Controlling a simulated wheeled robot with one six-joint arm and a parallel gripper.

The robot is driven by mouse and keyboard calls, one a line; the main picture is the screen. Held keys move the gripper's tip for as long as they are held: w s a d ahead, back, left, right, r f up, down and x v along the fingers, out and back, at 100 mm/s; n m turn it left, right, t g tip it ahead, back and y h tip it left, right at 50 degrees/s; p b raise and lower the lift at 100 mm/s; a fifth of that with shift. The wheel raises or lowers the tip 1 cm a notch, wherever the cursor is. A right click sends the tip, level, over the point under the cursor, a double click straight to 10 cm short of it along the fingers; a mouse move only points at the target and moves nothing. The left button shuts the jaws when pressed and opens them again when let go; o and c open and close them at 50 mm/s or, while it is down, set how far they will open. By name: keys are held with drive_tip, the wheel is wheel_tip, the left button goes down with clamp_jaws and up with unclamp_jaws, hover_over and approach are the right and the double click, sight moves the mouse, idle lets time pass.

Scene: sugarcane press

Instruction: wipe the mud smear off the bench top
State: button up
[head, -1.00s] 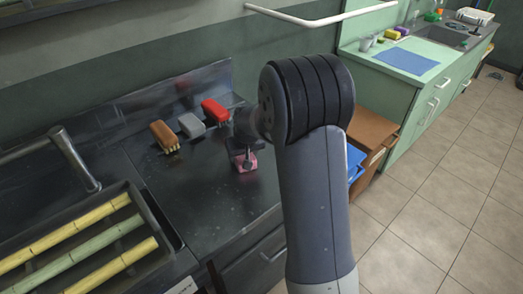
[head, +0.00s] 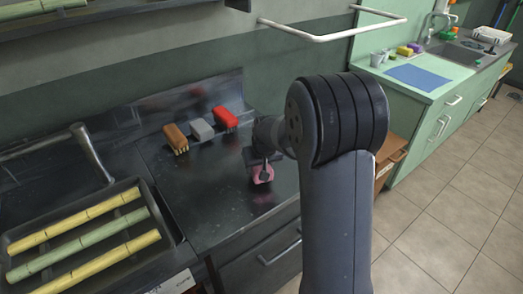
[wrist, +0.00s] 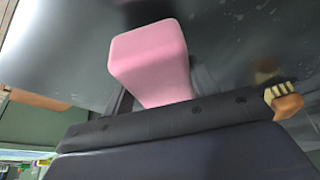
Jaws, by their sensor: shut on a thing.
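My gripper (head: 262,169) is shut on a pink block (head: 263,175), low over the dark, shiny bench top (head: 215,205) near its right side. In the wrist view the pink block (wrist: 150,58) juts out from the dark gripper body against the bench top (wrist: 60,45). I cannot tell whether the block touches the surface. I cannot make out a mud smear for certain; the bench top shows pale specks and reflections, and my arm hides part of its right side.
A brown brush (head: 175,138), a grey block (head: 202,130) and a red brush (head: 225,118) stand in a row at the back. A tray (head: 175,243) with sugarcane lies at left. A green sink counter (head: 430,100) stands at right. The bench's front middle is clear.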

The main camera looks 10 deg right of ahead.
drive_tip(key=shift+r+p, duration=1.65)
drive_tip(key=shift+r, duration=1.1)
